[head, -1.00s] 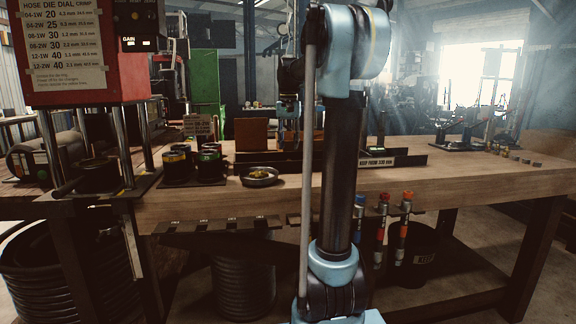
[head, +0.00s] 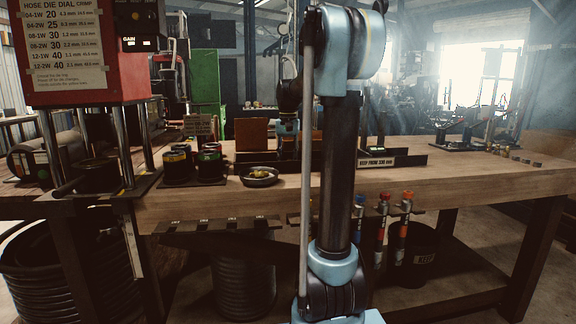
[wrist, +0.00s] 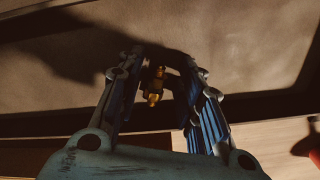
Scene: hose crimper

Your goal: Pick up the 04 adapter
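A small brass adapter (wrist: 154,86) shows in the wrist view, over or on a tan surface. No size mark on it can be read, so I cannot confirm that it is the 04. My gripper (wrist: 162,64) has its two blue-grey ribbed fingers apart on either side of the adapter, with a gap visible at each side. The adapter cannot be made out there.
The wooden bench (head: 430,180) holds a dark-walled tray (head: 405,161) and a round dish (head: 259,181) with brass pieces. Dark die cups (head: 210,168) and the red crimper (head: 85,60) stand to the left. Hoses with coloured ends (head: 382,210) hang at the front edge.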

